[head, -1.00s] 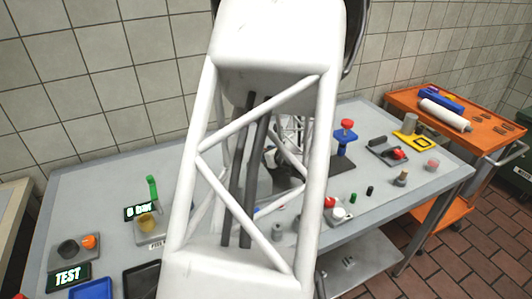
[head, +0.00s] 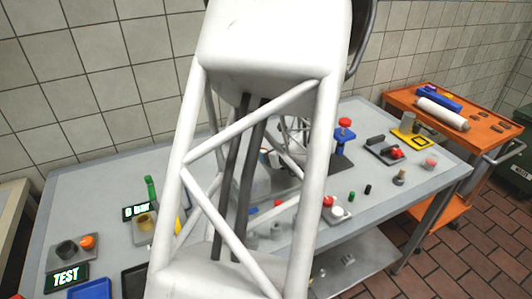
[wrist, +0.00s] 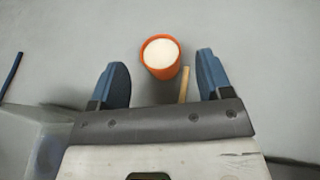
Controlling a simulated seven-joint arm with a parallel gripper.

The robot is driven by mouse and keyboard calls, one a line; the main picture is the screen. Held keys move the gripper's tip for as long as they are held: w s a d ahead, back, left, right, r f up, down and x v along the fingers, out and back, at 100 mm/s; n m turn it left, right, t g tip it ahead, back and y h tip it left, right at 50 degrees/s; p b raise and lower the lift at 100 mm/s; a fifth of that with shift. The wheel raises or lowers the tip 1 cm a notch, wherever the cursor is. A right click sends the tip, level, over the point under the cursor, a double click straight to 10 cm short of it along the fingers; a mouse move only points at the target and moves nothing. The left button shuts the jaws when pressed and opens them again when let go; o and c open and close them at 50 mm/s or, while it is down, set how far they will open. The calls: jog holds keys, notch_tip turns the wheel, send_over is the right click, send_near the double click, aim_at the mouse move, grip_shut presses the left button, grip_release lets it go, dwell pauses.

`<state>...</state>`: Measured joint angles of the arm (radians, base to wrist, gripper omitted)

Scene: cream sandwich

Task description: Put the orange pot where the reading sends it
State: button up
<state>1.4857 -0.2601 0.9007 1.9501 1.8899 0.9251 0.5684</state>
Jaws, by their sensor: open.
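An orange pot (wrist: 164,73) with a pale white top shows in the wrist view. It lies between and slightly beyond the fingertips of my gripper (wrist: 162,62), with a gap on both sides. My gripper is open and empty. A tan stick (wrist: 184,85) shows beside the pot, near the right finger. In the head view my arm hides the gripper, and I cannot make out the pot there. A small dark display (head: 137,211) shows a short reading ending in "bar"; its digit looks like 0 but is blurred.
A grey block with an orange knob (head: 88,241) stands at the left. A blue tray (head: 90,290) lies at the front left. A red-topped blue stand (head: 344,140) and several small items occupy the right side. An orange cart (head: 475,135) stands beyond.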

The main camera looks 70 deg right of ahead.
jog(key=shift+s+a+r, duration=0.15)
jog(key=shift+s+a, duration=0.05)
jog(key=shift+s, duration=0.1)
jog(key=shift+o, duration=0.4)
jog(key=shift+w, duration=0.1)
